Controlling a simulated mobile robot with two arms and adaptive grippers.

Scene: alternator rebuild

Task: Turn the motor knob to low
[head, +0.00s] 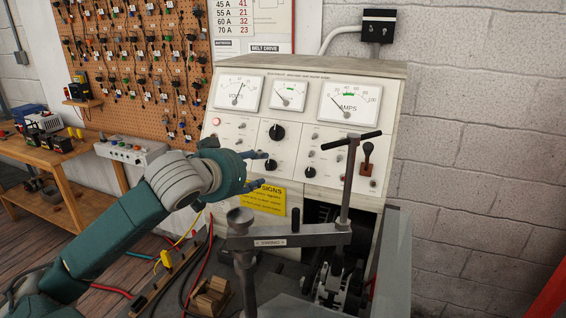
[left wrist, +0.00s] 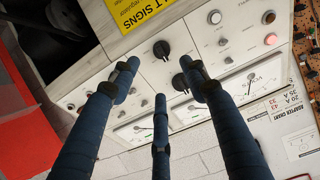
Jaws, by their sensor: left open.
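The test bench panel (head: 245,145) carries black pointer knobs: a larger upper knob (head: 277,132), a lower knob (head: 271,164) and a small one (head: 310,172) to the right. Their labels are too small to read, so I cannot tell which is the motor knob. My left gripper (head: 262,170) is open and empty in front of the panel, its fingers pointing at the lower knob. The left wrist view shows the panel upside down, with two knobs, the lower knob (left wrist: 161,49) and the upper knob (left wrist: 180,82), between the spread fingers (left wrist: 160,95). My right gripper is out of view.
Three dial gauges (head: 287,94) sit above the knobs. A metal clamp with a T-handle (head: 349,165) stands in front of the panel's right side. A black lever (head: 367,152) is right of it. A yellow sign (head: 264,198) is below the knobs. A wooden workbench (head: 60,160) stands left.

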